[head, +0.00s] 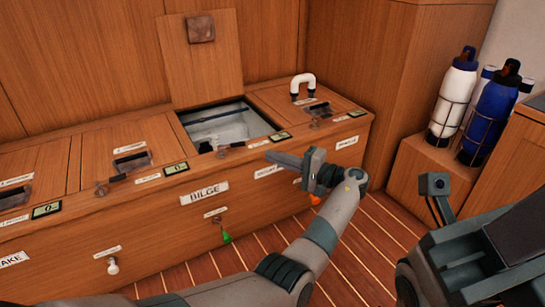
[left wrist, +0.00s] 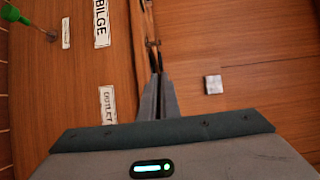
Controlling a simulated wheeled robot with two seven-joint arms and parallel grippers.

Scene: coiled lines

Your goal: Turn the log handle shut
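No label that I can read says log, so I cannot tell which handle is the log one. Handles on the locker front are a white one (head: 112,266), a green one (head: 226,237) and an orange one (head: 314,199) partly behind my left gripper. The green one also shows at the top left of the left wrist view (left wrist: 15,12). My left gripper (head: 283,159) is in front of the locker, right of the BILGE label (head: 204,193). Its fingers (left wrist: 159,80) look closed together, with nothing visible between them. Contact with the locker edge is unclear. My right gripper's fingers are not visible.
The wooden locker (head: 150,222) has an open hatch (head: 232,126) with its lid (head: 202,60) raised behind. A white bent pipe (head: 302,84) stands at its right. White (head: 455,95) and blue (head: 490,110) bottles stand in racks at the right. The striped floor is clear.

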